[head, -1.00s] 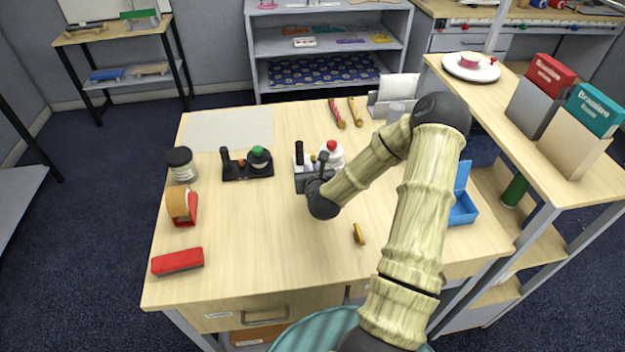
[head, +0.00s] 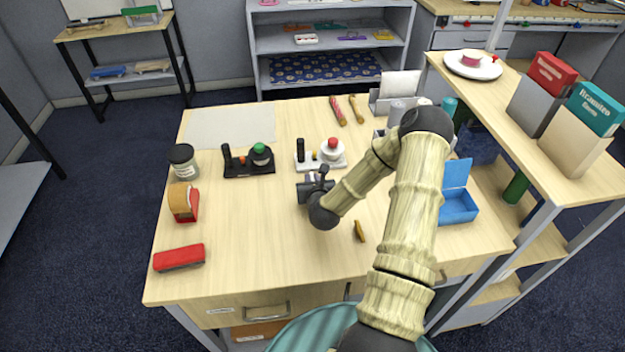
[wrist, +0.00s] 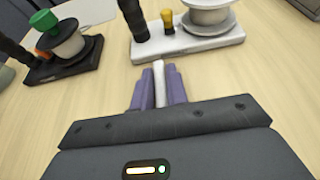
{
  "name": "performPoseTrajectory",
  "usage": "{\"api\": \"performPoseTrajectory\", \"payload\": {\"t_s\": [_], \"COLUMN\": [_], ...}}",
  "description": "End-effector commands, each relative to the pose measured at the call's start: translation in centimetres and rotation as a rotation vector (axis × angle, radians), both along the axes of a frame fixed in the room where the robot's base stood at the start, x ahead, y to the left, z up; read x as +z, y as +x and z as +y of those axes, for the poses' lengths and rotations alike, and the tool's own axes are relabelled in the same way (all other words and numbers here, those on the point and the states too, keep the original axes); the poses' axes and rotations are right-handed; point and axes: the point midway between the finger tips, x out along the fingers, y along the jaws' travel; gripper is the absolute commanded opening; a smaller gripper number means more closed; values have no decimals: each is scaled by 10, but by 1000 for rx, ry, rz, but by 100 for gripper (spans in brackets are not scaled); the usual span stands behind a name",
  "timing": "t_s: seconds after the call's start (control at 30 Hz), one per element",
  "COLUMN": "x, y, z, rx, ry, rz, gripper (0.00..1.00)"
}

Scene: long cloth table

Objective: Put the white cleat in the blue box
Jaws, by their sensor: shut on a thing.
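The white cleat (wrist: 159,85) shows in the wrist view as a narrow white piece between the purple fingers of my gripper (wrist: 158,92). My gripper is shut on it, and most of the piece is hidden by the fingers. In the head view my gripper (head: 308,190) is over the middle of the table, just in front of the white stand; the cleat cannot be made out there. The blue box (head: 458,208) stands with its lid up at the table's right side, right of my arm, which partly covers it.
The white stand (head: 318,164) carries a black post, a yellow knob and a red-topped spool. A black stand (head: 248,166) is left of it. A small yellow-brown piece (head: 360,231) lies between my gripper and the box. A raised shelf (head: 500,110) borders the right.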

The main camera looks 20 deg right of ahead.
Motion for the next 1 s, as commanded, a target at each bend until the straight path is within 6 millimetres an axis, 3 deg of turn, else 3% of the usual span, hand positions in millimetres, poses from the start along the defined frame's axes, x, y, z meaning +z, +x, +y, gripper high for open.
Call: {"api": "performPoseTrajectory", "payload": {"t_s": [0.13,0.17,0.23,0.27,0.67,1.0], "x": [-4,-3,-3,-2,1,17], "y": [0,0,0,0,-2,-45], "z": [0,0,0,0,1,13], "rx": [1,1,1,1,1,1], "ry": [2,1,1,1,1,2], "rz": [1,1,1,1,1,2], "gripper": [0,21,35,37,37,37]}}
